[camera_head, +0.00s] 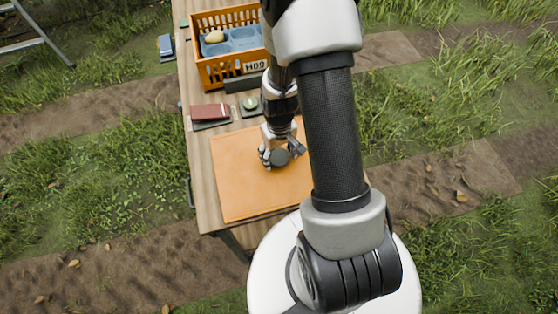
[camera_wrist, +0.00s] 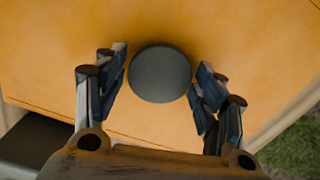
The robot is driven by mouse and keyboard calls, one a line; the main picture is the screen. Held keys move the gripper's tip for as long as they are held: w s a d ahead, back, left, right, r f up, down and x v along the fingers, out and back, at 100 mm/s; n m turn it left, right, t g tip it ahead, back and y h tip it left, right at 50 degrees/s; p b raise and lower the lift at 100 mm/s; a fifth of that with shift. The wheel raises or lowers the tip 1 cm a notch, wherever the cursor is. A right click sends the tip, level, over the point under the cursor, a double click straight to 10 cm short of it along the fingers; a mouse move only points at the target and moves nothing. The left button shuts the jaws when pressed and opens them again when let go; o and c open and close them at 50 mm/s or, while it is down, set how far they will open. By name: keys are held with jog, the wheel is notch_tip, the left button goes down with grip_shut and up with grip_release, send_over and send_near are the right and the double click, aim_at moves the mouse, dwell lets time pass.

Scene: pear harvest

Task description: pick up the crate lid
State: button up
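The crate lid (camera_head: 240,185) is a flat orange board lying on the wooden table's near end. A dark grey round knob (camera_wrist: 160,74) stands on it and also shows in the head view. My gripper (camera_head: 282,152) is low over the lid, pointing down at the knob. In the wrist view its two fingers (camera_wrist: 160,86) stand on the left and right of the knob, with a narrow gap on each side. The gripper is open. My arm hides part of the lid's right side in the head view.
An orange crate (camera_head: 205,72) with a blue-grey tray (camera_head: 240,36) and a pale pear (camera_head: 214,37) stands at the table's far end. A dark red notebook (camera_head: 209,112) and a small dark pad with a green item (camera_head: 250,104) lie between crate and lid. Grass surrounds the table.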

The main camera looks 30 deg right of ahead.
jog(key=c, duration=0.9)
jog(key=shift+r, duration=0.1)
